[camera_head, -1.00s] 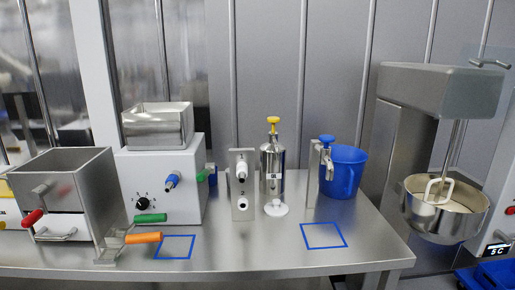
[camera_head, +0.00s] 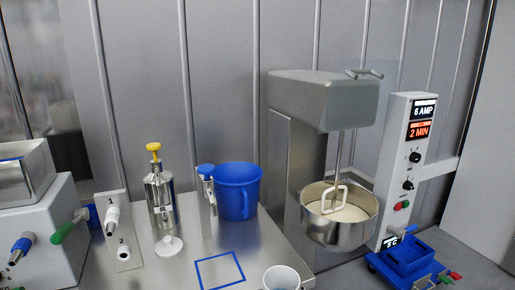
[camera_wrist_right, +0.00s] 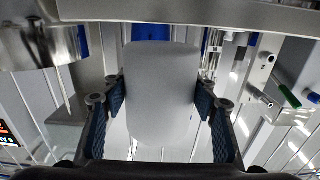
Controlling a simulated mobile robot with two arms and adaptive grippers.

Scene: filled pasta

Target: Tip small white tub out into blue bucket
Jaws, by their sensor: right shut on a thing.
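The small white tub (camera_head: 282,278) shows at the bottom edge of the head view, its rim up and its lower part cut off by the frame. In the right wrist view the tub (camera_wrist_right: 160,75) fills the middle, between the two blue-padded fingers of my right gripper (camera_wrist_right: 160,100), which is shut on it. The blue bucket (camera_head: 237,192) stands upright at the back of the steel table, behind and left of the tub and well apart from it. What is inside the tub cannot be made out. My left gripper is not in view.
A mixer with a steel bowl (camera_head: 338,228) stands right of the table. A steel pump bottle (camera_head: 161,190) and a blue-topped tap stand (camera_head: 208,200) are left of the bucket. A blue square outline (camera_head: 220,270) marks bare table. A blue tray (camera_head: 410,255) is at far right.

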